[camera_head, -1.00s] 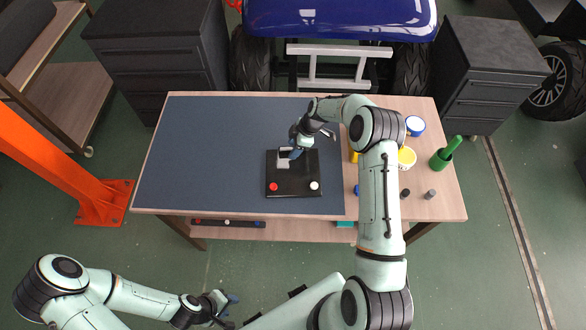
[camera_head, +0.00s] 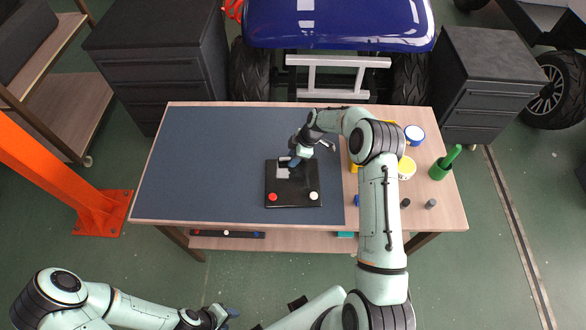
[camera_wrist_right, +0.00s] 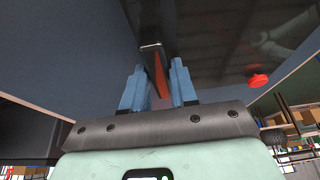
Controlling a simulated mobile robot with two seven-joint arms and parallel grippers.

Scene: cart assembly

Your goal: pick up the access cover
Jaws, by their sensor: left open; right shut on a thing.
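A flat black panel (camera_head: 294,195), which I take as the access cover, lies on the dark blue mat near its right end. It has a red knob (camera_head: 272,197), a white knob (camera_head: 314,196) and a grey patch (camera_head: 283,173) at its far edge. My right gripper (camera_head: 293,162) is at that far edge, its blue fingers partly hiding the patch. In the right wrist view my fingers (camera_wrist_right: 158,88) are close together below the black surface (camera_wrist_right: 215,45), with a red-orange strip between them; the exact contact is unclear. My left gripper (camera_head: 232,312) is open and empty, in front of the table.
Yellow and blue round tubs (camera_head: 414,133), a green bottle (camera_head: 442,165) and small dark knobs (camera_head: 405,203) stand on the table's right end. The mat's left half (camera_head: 205,165) is clear. A blue cart body (camera_head: 340,25) and dark cabinets (camera_head: 160,60) stand behind.

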